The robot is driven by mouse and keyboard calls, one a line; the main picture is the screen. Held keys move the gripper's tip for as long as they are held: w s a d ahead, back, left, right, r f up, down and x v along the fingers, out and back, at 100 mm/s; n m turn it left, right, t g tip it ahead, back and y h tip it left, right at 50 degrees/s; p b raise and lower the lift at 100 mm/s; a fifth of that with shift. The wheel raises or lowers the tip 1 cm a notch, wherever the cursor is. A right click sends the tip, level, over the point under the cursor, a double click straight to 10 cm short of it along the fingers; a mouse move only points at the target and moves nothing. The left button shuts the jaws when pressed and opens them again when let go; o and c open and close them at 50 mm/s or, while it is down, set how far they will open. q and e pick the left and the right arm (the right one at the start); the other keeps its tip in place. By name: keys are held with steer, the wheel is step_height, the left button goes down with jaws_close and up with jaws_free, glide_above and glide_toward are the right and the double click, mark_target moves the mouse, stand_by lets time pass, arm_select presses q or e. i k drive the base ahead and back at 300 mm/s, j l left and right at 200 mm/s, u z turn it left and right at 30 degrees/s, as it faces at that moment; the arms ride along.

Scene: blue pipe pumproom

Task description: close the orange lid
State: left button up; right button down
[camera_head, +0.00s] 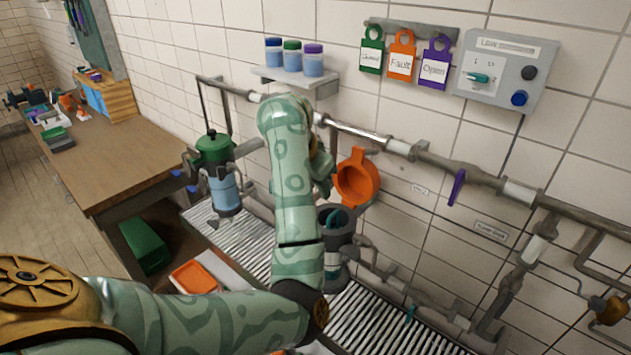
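The orange lid (358,178) stands raised, its round face tilted up, behind and above a dark open housing (335,222) on the pipework. Something teal shows inside the housing's mouth. My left arm crosses the middle of the view, and its gripper (323,168) is mostly hidden behind my patterned green forearm, just left of the lid. I cannot tell whether its fingers are open or touch the lid. My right gripper is not in view.
A similar housing with a closed green lid (214,147) stands left of my arm. Pipes with a purple lever (457,188) run along the tiled wall. Above are a jar shelf (296,80), hanging tags and a control box (507,72). A wooden workbench (115,160) is at left.

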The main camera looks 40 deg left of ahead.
mark_target(357, 179)
steer(key=u, duration=1.05)
